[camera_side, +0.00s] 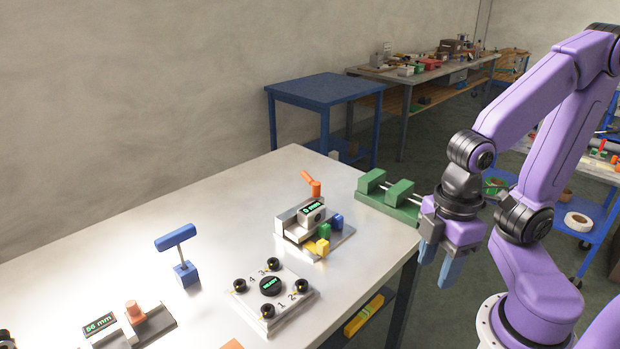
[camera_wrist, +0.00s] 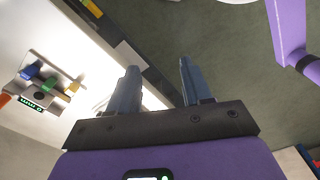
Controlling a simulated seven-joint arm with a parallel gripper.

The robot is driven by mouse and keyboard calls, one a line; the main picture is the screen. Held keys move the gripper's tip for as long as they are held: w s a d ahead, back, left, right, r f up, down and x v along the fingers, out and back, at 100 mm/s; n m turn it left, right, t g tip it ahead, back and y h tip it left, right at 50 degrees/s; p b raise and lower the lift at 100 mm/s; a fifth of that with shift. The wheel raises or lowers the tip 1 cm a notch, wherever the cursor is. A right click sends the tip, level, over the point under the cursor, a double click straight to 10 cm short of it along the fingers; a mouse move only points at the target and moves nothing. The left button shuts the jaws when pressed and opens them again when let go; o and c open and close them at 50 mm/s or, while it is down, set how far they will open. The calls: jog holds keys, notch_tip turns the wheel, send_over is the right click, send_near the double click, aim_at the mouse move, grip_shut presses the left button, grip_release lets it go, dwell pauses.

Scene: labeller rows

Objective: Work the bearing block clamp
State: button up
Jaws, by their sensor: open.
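A grey clamp-like fixture (camera_side: 287,224) stands near the table's right end, with a green-lit display (camera_side: 311,208) that seems to read 0 mm and an orange handle (camera_side: 313,187) behind it. Blue (camera_side: 337,221), green (camera_side: 325,231) and yellow (camera_side: 322,247) blocks sit along its front right side. It also shows at the left of the wrist view (camera_wrist: 52,82). Which fixture is the bearing block clamp, I cannot tell for sure. My gripper (camera_side: 440,266) is open and empty, pointing down just off the table's right edge, apart from everything. Its two fingers show in the wrist view (camera_wrist: 158,68).
A green two-block vise (camera_side: 386,190) with rods lies at the table's right corner, close to my gripper. A numbered box with black knobs (camera_side: 271,287), a blue T-handle (camera_side: 176,238) and a fixture reading 56 mm (camera_side: 101,326) stand farther left. Bare table separates them.

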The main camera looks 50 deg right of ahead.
jog(key=shift+c, duration=0.4)
jog(key=w+a+r+m, duration=0.2)
jog(key=w+a+r, duration=0.1)
jog(key=w, duration=0.4)
jog(key=w+a+r+m, duration=0.2)
jog(key=w+m, duration=0.1)
jog(key=w, duration=0.3)
jog(key=w+d+r+m, duration=0.1)
jog(key=w+r+m, duration=0.1)
jog(key=w, duration=0.6)
jog(key=w+d+r+m, duration=0.2)
jog(key=w, duration=0.6)
jog(key=m+y, duration=0.2)
jog(key=m, duration=0.6)
send_over(310, 177)
jog(key=d, duration=0.3)
jog(key=shift+t, duration=0.3)
jog(key=x, duration=1.1)
jog(key=s+x, duration=0.1)
jog(key=x, duration=0.4)
jog(key=shift+d+f, duration=0.3)
jog(key=shift+d, duration=0.05)
grip_shut()
